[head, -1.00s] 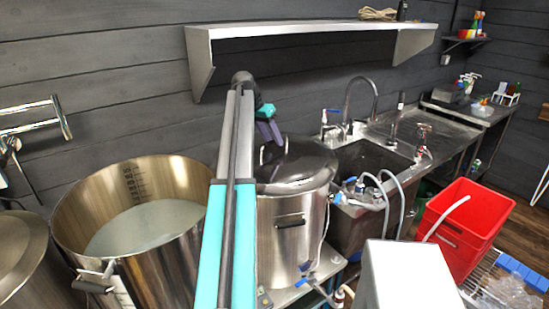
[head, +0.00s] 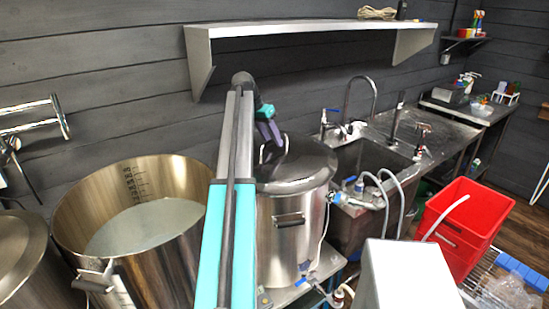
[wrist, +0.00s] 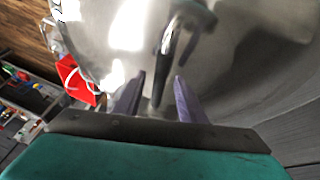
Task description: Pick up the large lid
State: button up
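The large lid (head: 305,168) is a shiny, round steel lid on the steel pot (head: 290,225) in the middle of the head view. Its looped handle stands up on top and is partly hidden by my gripper. My gripper (head: 271,142) is just above the lid at the handle. In the wrist view, the purple fingers of my gripper (wrist: 158,92) are apart. The lid (wrist: 125,35) fills much of that view, and its handle (wrist: 170,45) lies just ahead of the gap between the fingertips. I see no grip on it.
A large open pot (head: 75,235) with pale liquid stands left of my arm. A wall shelf (head: 310,32) hangs above the lid. A sink (head: 375,160) with taps lies to the right. A red bin (head: 465,225) stands farther right.

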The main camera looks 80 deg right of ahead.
grip_shut()
jog(key=shift+r, duration=0.1)
dwell(0.4)
jog(key=shift+d+r, duration=0.15)
jog(key=shift+r, duration=0.85)
notch_tip(320, 180, up, 16)
jog(key=p, duration=0.3)
jog(key=shift+r, duration=0.2)
dwell(0.6)
